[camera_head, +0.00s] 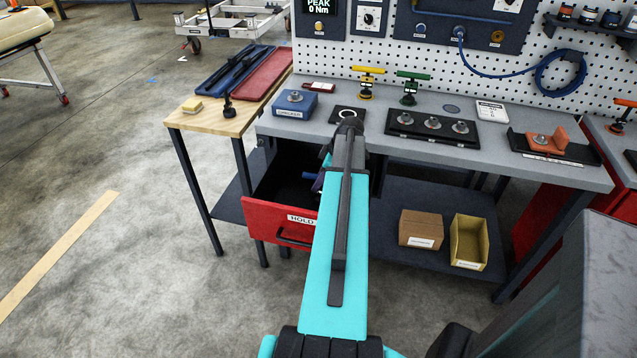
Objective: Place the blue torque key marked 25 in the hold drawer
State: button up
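The red hold drawer (272,222), labelled HOLD, is pulled open under the left part of the grey bench. Its dark inside shows to the left of my arm. A small blue bar (309,176), like the handle of a blue torque key, shows at the arm's left edge over the drawer opening. The rest of it is hidden, and no 25 mark can be read. My teal arm reaches forward over the drawer's right side and hides my gripper, so its fingers and any grip on the blue bar cannot be made out.
The grey bench top (470,125) holds a blue block (294,104), a yellow-handled key (367,82), a green-handled key (411,87) and a black tray (432,126). A cardboard box (421,228) and an open yellow bin (468,242) stand on the lower shelf.

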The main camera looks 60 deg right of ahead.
jog(key=b+v, duration=0.1)
jog(key=v, duration=0.8)
dwell(0.6)
jog(key=shift+r, duration=0.1)
